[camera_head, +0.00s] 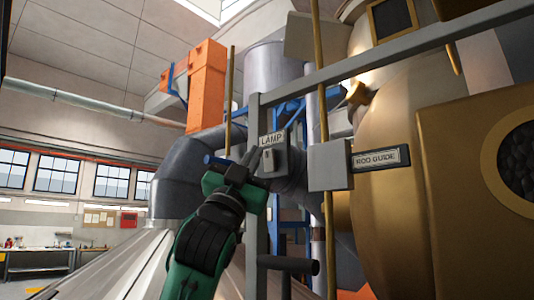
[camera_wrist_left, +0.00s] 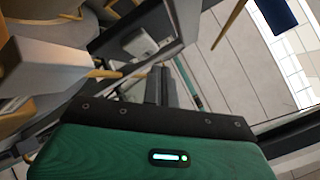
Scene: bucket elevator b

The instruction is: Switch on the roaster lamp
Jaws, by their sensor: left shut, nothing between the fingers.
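The lamp switch (camera_head: 268,160) is a small grey box on a grey upright post, below a white label reading LAMP (camera_head: 272,139). My left gripper (camera_head: 254,157) is green and black, with its fingers shut and empty. In the head view its fingertips are just left of the switch box and overlap the area by its edge. I cannot tell whether they touch it. In the left wrist view the shut fingers (camera_wrist_left: 161,86) point towards the grey framework. A pale box (camera_wrist_left: 140,44) beyond them may be the switch, but its face is unclear. My right gripper is not in view.
A grey box with a ROD GUIDE sign (camera_head: 381,159) stands to the right, by a yellow rod (camera_head: 320,70). The brass roaster body (camera_head: 390,120) fills the right side. A grey rail (camera_head: 400,48) crosses above. A dark bar (camera_head: 288,264) juts out below the switch.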

